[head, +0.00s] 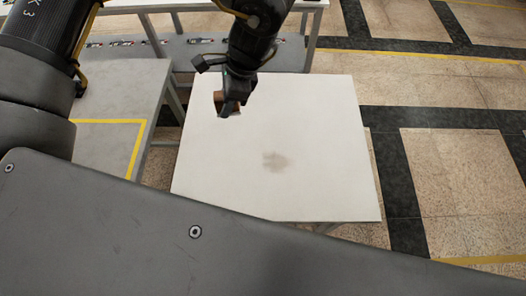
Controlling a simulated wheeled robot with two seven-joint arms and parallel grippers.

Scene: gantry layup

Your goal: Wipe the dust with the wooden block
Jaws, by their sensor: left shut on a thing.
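A brown wooden block (219,98) is held in my left gripper (229,108), over the upper left part of a white table (320,130). The gripper is shut on the block and hides part of it. I cannot tell whether the block touches the tabletop. A patch of grey-brown dust (275,161) lies near the middle of the white table. The gripper and block are up and to the left of the dust, apart from it. My right gripper is not in view.
A grey table (105,100) with a yellow line stands to the left. A long grey bench (190,48) with small items on it is behind. The white tabletop is otherwise clear. Tiled floor (455,165) lies open to the right.

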